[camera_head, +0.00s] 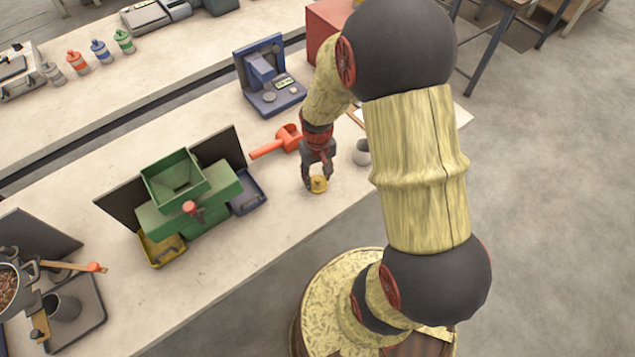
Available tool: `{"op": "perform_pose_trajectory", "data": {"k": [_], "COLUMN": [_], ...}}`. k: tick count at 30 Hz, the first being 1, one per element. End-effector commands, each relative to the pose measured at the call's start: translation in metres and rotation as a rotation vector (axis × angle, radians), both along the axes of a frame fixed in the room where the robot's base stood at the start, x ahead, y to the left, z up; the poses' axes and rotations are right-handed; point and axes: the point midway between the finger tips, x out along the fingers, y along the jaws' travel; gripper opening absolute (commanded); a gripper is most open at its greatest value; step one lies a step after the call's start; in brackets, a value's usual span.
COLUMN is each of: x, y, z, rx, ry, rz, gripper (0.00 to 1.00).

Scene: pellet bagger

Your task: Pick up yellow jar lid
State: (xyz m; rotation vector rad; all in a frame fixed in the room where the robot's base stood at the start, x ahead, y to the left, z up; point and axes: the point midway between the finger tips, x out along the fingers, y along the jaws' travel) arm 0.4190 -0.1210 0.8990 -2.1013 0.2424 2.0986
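The yellow jar lid (318,185) is a small round yellow thing near the front edge of the bench. My gripper (317,178) points down at it from above, with its dark fingers on either side of the lid. The fingers are spread about as wide as the lid. I cannot tell whether they touch it, or whether the lid rests on the bench or is slightly above it.
An orange scoop (278,142) lies just behind my gripper. A grey cup (361,152) stands to its right. A green bagger (186,192) with a blue tray (247,192) stands left. A blue scale (268,80) is behind. The bench (260,250) is bare front-left of the lid.

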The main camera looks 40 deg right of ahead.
Motion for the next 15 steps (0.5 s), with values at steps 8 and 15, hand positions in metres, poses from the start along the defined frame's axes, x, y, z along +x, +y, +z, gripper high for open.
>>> {"op": "perform_pose_trajectory", "data": {"k": [8,15], "x": [-0.0004,-0.0005], "y": [0.0001,0.0001], "z": [0.0002,0.0002], "rx": [0.0,0.0], "ry": [0.001,0.001], "rz": [0.0,0.0], "gripper": [0.25,0.11]}}
